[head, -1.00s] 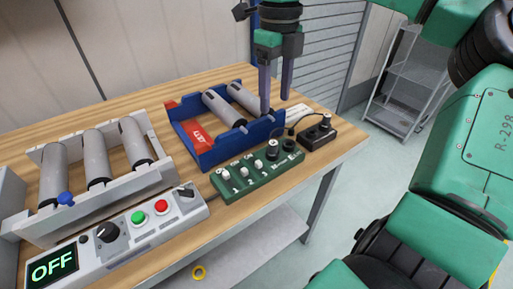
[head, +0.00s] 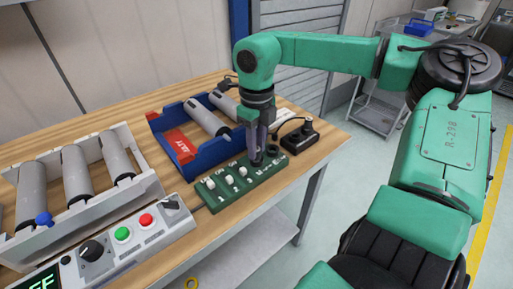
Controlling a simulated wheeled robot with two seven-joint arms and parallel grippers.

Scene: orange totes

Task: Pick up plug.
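The dark plug (head: 257,163) stands at the right part of a green panel (head: 226,197) on the wooden table, in the head view. My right gripper (head: 258,157) points down with its fingertips at the plug and largely hides it. The fingers look close together around the plug, but I cannot tell whether they are shut on it. My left gripper is out of view.
A black box (head: 300,138) with a cable stands right of the green panel. A blue tray (head: 212,155) with grey cylinders lies behind it. A white rack (head: 135,195) of cylinders and a control box (head: 152,226) with green and red buttons are to the left.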

